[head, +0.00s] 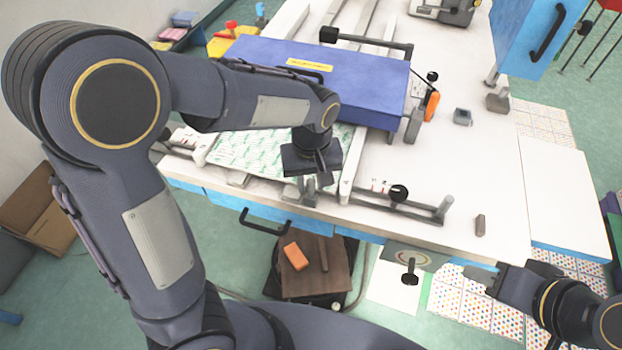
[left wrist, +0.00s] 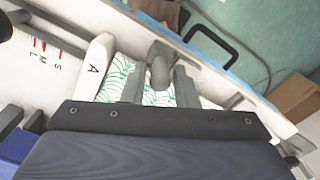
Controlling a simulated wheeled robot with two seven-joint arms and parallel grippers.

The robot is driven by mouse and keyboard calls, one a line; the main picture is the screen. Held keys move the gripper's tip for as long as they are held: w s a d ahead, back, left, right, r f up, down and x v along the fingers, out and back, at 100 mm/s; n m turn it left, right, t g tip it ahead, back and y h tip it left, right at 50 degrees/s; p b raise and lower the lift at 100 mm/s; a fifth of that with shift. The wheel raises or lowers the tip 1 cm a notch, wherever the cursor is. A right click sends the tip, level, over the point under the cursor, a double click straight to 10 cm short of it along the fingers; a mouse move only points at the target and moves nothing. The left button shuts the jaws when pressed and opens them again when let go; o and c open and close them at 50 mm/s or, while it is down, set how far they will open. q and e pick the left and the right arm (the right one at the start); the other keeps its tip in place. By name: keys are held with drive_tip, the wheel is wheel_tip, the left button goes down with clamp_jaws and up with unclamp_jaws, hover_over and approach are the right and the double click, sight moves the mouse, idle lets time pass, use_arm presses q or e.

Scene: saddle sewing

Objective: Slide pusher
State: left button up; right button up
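A grey upright post (head: 311,190), which looks like the pusher's handle, stands at the front edge of the white table (head: 455,165), beside a green-patterned white sheet (head: 262,154). It also shows in the left wrist view (left wrist: 160,70). My left gripper (head: 314,176) points down over it. In the left wrist view its two fingers (left wrist: 160,88) are apart, with the post between or just beyond the tips. I cannot tell whether they touch it. My right gripper (head: 480,275) is low at the right, off the table's front edge; its finger gap is unclear.
A white bar marked A (left wrist: 92,66) lies beside the sheet. A blue box-shaped cover (head: 335,75) stands behind my left gripper. A rail with a black knob (head: 398,193) lies to the right. A black handle (head: 262,228) hangs off the front edge. The right tabletop is mostly clear.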

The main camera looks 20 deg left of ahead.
use_arm(q)
clamp_jaws()
drive_tip(key=shift+w+p, duration=0.3)
drive_tip(key=shift+w, duration=1.75)
drive_tip(key=shift+o, duration=1.8)
unclamp_jaws()
wheel_tip(320, 180, up, 8)
